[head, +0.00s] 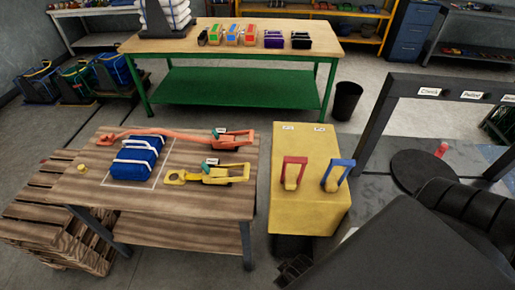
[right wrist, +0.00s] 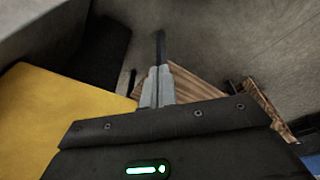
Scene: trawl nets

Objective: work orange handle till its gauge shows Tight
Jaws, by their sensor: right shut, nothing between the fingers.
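An orange ratchet handle (head: 233,139) lies at the right end of an orange strap (head: 160,134) on the far side of the wooden table (head: 105,200). A small white tag (head: 219,131) sits by it; its writing is too small to read. A yellow ratchet (head: 222,174) lies nearer, with its own white tag (head: 212,161). My right gripper (head: 293,270) is low at the front, beside the yellow box and well away from the orange handle. In the right wrist view its fingers (right wrist: 157,88) are shut and empty. My left gripper is not in view.
A blue strapped bundle (head: 137,158) sits on the table inside a white outline. A yellow box (head: 310,205) with a red lever (head: 293,171) and a blue lever (head: 338,174) stands right of the table. Wooden pallets (head: 50,240) lie at left. A green bench (head: 235,90) stands behind.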

